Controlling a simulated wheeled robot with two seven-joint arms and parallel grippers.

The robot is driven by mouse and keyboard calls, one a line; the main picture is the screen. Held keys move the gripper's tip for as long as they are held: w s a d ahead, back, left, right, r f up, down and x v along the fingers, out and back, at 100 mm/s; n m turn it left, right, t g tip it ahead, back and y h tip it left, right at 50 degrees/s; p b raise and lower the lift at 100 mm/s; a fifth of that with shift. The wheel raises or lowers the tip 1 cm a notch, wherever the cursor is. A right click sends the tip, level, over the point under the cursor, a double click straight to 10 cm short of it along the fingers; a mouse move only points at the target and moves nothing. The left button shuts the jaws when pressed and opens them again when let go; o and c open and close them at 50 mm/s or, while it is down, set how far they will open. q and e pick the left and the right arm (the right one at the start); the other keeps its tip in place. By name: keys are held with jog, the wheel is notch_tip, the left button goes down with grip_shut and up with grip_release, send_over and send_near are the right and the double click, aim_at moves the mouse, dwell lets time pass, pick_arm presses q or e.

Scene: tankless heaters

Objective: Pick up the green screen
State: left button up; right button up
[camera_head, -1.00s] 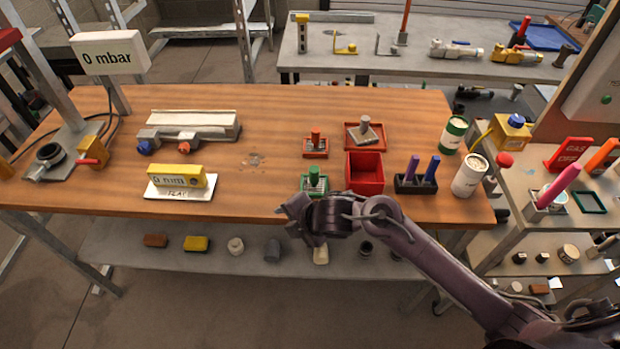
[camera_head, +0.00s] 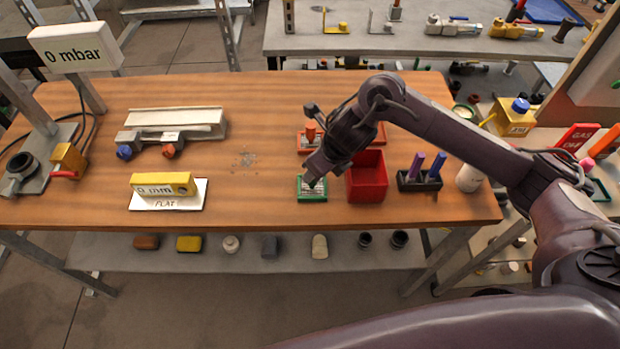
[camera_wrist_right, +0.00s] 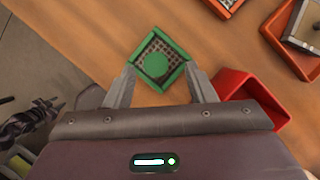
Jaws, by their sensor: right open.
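The green screen is a square green frame with grey mesh and a round green handle. It lies on the wooden table in the head view (camera_head: 313,190), left of a red bin. In the right wrist view the green screen (camera_wrist_right: 158,59) sits ahead of and between the fingers, its handle seen end-on. My right gripper (camera_wrist_right: 161,78) is open and empty, its fingers either side of the screen in the picture. In the head view my right gripper (camera_head: 314,172) is above the screen, and my arm hides part of its handle. My left gripper is not in view.
The red bin (camera_head: 367,190) stands close right of the screen and near the right finger. Red-framed screens (camera_head: 309,147) lie behind.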

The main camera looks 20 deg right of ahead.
jog(key=shift+p+x, duration=0.4)
jog(key=shift+x, duration=0.4)
jog(key=x, duration=0.3)
jog(key=shift+a+f+p, duration=0.15)
jog(key=shift+a+p, duration=0.1)
jog(key=shift+p, duration=0.15)
jog(key=shift+w+f, duration=0.2)
jog(key=shift+f, duration=0.1)
jog(key=shift+c, duration=0.5)
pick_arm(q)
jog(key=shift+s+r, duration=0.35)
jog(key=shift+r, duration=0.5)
pick_arm(e)
jog(key=c, duration=1)
